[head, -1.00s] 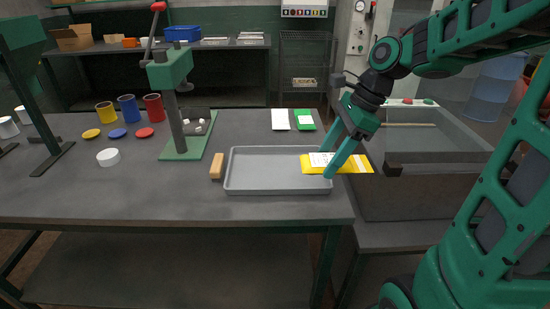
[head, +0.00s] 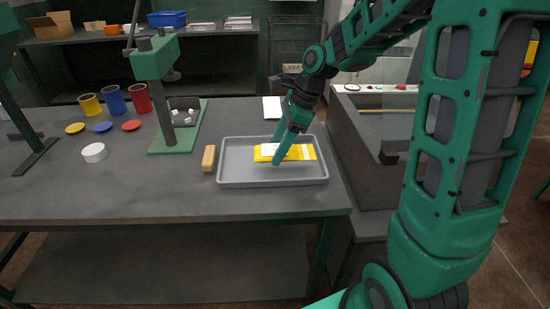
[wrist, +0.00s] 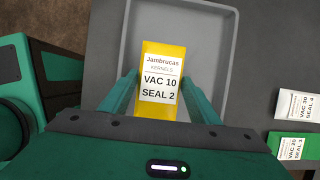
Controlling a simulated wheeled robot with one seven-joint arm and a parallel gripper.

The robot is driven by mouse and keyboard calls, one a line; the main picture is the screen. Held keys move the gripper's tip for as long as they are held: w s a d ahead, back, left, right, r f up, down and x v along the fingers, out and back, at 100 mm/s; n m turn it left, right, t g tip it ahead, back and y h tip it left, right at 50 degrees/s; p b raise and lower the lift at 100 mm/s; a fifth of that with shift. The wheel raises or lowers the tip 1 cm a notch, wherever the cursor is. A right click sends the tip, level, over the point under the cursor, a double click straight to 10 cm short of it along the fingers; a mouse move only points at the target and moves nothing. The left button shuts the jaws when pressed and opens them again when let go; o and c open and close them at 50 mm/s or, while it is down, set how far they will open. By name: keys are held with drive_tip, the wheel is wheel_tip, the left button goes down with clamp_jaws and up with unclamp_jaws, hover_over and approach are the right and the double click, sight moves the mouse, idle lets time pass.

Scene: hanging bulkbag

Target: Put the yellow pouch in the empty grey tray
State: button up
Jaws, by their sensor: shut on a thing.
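The yellow pouch (head: 302,152) has a white label reading "Jambrucas", "VAC 10" and "SEAL 2" in the wrist view (wrist: 163,50). My gripper (head: 281,152) is shut on it, with one finger along each side. The grey tray (head: 232,180) lies on the dark table and holds nothing else. The pouch is over the middle and right of the tray's floor, inside its rim as seen from the head. I cannot tell whether it touches the floor. The tray also shows behind the pouch in the wrist view (wrist: 229,15).
A wooden block (head: 209,158) lies just left of the tray. A green press (head: 170,100) stands behind it. White (wrist: 297,105) and green (wrist: 290,145) pouches lie beyond the tray. Colored cups and lids are at the left. A grey basin (head: 370,150) stands right of the table.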

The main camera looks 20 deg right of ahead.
sight(293, 148)
drive_tip(key=shift+w+a+f, duration=0.1)
drive_tip(key=shift+a+f, duration=0.05)
drive_tip(key=shift+f, duration=1.95)
drive_tip(key=o, duration=1.2)
drive_tip(key=shift+f, duration=0.1)
drive_tip(key=v, duration=1.2)
drive_tip(key=s+d+f+n+h, duration=0.1)
drive_tip(key=s+d+n, duration=0.3)
drive_tip(key=s, duration=0.5)
drive_tip(key=s+d+f+n+g+h, duration=0.1)
drive_tip(key=s+d+n, duration=0.2)
drive_tip(key=s+n, duration=0.3)
drive_tip(key=s+d+f+n+h, duration=0.2)
drive_tip(key=s+d+n, duration=0.2)
drive_tip(key=s, duration=0.8)
drive_tip(key=shift+s+d+n+g, duration=0.3)
drive_tip(key=shift+d+n, duration=0.05)
drive_tip(key=shift+n, duration=0.25)
